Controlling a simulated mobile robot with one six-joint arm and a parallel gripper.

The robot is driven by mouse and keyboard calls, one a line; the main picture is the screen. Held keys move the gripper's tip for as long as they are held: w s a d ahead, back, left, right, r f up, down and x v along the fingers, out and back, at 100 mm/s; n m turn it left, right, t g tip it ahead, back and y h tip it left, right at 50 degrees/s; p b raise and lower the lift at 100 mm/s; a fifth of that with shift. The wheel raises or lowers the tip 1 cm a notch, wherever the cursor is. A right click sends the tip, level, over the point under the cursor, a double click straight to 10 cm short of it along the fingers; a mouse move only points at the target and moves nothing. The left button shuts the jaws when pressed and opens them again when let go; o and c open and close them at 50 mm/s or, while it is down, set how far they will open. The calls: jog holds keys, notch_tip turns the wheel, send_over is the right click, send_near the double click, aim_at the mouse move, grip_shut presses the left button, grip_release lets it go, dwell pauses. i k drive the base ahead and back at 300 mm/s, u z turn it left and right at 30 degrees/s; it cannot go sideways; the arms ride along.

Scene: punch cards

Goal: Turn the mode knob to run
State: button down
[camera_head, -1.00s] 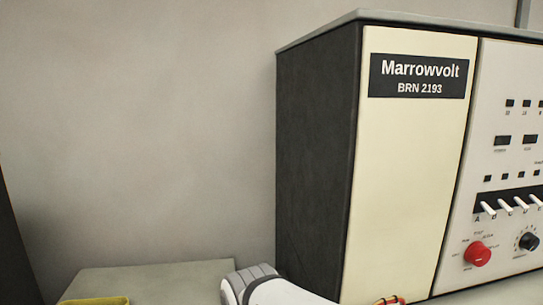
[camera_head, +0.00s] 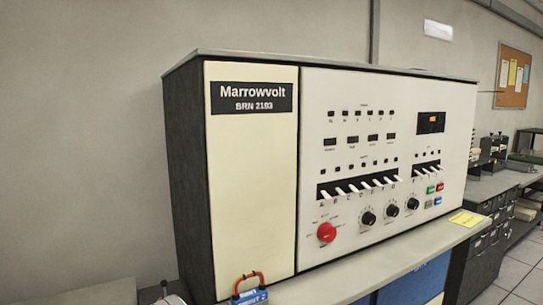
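The Marrowvolt BRN 2193 console (camera_head: 253,190) stands on a bench with its control panel facing me. A red round knob (camera_head: 326,232) sits at the lower left of the panel, with small labels around it that are too small to read. Three black dial knobs (camera_head: 368,218) are to its right, also with unreadable labels. I cannot tell from the lettering which knob is the mode knob, or its setting. My gripper is not in view. Only a small grey-white piece, possibly my arm, shows at the bottom left edge.
A blue object with a red loop (camera_head: 249,294) lies at the console's front left foot. A row of white toggle switches (camera_head: 358,187) is above the knobs. A yellow note (camera_head: 466,219) lies on the bench at right. The bench strip before the panel looks mostly clear.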

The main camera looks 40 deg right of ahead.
aim_at(327, 233)
jog(key=z, duration=3.7)
jog(key=k, duration=1.05)
jog(key=u, duration=0.9)
jog(key=i, duration=0.95)
